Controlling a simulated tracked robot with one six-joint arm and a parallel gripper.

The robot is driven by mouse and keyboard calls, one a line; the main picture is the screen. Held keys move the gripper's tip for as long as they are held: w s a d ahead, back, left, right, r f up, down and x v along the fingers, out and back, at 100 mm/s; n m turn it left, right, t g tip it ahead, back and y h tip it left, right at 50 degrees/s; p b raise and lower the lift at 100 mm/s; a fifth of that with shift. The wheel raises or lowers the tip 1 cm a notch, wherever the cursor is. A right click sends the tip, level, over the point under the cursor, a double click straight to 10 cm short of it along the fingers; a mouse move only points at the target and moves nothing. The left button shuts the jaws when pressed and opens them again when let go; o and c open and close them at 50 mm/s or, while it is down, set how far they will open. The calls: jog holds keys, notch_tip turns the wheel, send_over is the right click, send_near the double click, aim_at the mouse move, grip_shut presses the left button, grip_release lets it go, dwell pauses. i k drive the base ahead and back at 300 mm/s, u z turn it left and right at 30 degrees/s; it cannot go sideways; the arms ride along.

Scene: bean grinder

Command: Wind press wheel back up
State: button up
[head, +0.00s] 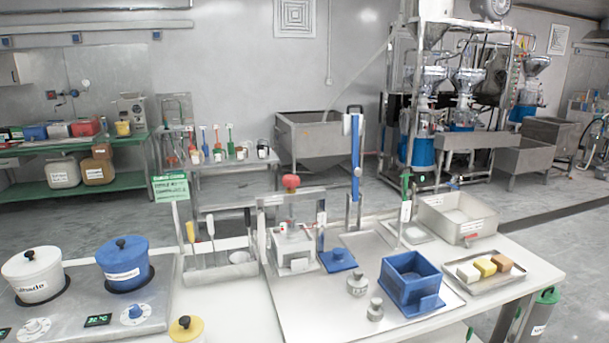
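The press is a metal frame (318,195) standing on the worktable in the middle of the head view. A small red wheel or knob (291,182) sits on top of its crossbar. Below the crossbar stands a light metal box (293,246) with a label on its front. The spindle between the wheel and the box is too small to make out clearly, and I cannot tell whether a press plate touches the box. My gripper is not in view.
A blue plate with a knob (338,259), two metal weights (357,283) and a blue box (410,280) stand right of the press. A tray (488,288) of blocks lies farther right. White (33,275) and blue (123,264) pots stand left. The table's front middle is clear.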

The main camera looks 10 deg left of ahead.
aim_at(291, 181)
jog(key=u, duration=0.15)
jog(key=i, duration=0.8)
jog(key=u, duration=0.55)
jog(key=i, duration=0.45)
jog(key=u, duration=0.3)
